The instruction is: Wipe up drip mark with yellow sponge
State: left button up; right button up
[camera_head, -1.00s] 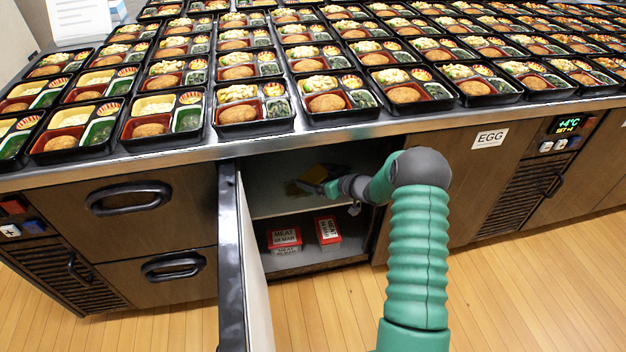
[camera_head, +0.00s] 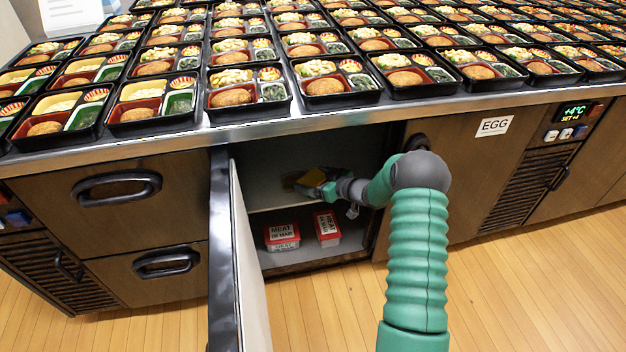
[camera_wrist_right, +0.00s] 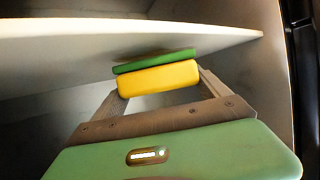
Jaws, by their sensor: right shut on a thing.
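The yellow sponge (camera_head: 313,177) is inside the open cabinet, in the upper space above the shelf. In the right wrist view the sponge (camera_wrist_right: 158,78) shows a yellow body with a green layer. My right gripper (camera_head: 322,187) is shut on it; its two fingers (camera_wrist_right: 158,92) grip the sponge's ends. My left gripper is not in view.
The open cabinet door (camera_head: 240,255) stands left of my arm. Red-and-white meat boxes (camera_head: 282,236) sit in the lower space under the shelf (camera_head: 275,210). The counter edge (camera_head: 330,119) runs above the opening, with many bento trays on top.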

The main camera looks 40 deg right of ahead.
jog(key=shift+f+b, duration=0.4)
jog(key=shift+f, duration=0.55)
